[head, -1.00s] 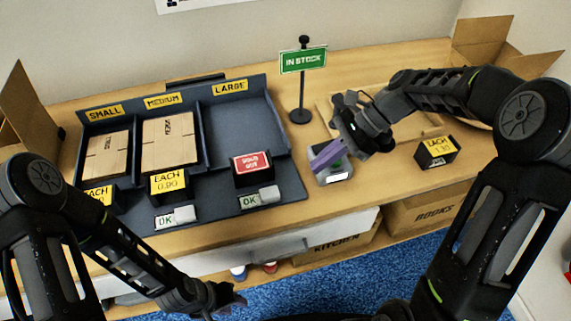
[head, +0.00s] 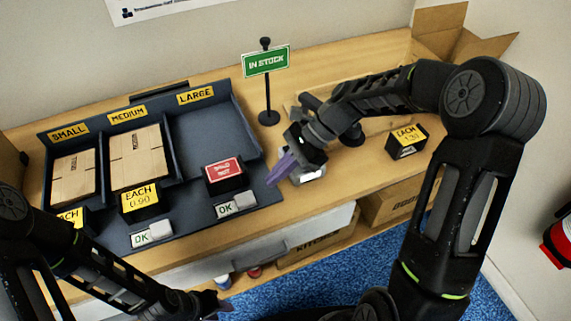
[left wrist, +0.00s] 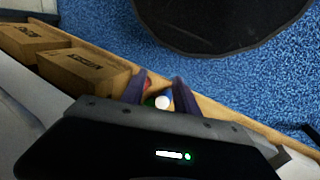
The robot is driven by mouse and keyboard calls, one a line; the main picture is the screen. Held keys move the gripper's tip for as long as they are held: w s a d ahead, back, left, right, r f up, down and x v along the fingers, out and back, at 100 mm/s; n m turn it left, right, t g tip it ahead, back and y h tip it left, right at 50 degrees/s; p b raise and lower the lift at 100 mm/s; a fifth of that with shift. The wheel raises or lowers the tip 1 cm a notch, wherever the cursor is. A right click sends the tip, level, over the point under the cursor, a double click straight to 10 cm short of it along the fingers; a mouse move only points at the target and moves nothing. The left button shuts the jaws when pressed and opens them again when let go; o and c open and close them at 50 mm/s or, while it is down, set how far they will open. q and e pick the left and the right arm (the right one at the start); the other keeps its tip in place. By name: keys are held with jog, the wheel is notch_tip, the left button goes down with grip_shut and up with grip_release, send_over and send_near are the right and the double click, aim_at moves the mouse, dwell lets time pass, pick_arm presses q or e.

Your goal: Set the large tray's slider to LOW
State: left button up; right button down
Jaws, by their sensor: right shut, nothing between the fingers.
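The large tray (head: 215,137) is the empty right compartment of the dark rack, under the yellow LARGE label (head: 196,96). A red card block (head: 226,177), seemingly reading SOLD OUT, stands at its front. Its slider (head: 244,200) is a white block at the right of its strip, with green OK uncovered on the left. My right gripper (head: 276,172) is shut and empty, purple fingers pointing down-left, right of the slider and apart from it. My left gripper (head: 217,304) is low in front of the counter; the left wrist view shows its fingers (left wrist: 158,92) apart and empty.
The small and medium trays hold flat cartons (head: 137,155). The medium slider (head: 160,231) also shows OK. A green IN STOCK sign (head: 266,61) stands right of the rack. A black price block (head: 407,140) sits farther right. Below the counter are cardboard boxes (head: 388,203).

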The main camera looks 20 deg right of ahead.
aim_at(237, 200)
jog(key=shift+x, duration=2.05)
jog(key=a, duration=0.2)
jog(key=a+p, duration=0.1)
jog(key=a, duration=0.1)
jog(key=shift+s+a+r, duration=0.1)
jog(key=shift+s+a, duration=0.1)
jog(key=shift+a, duration=0.55)
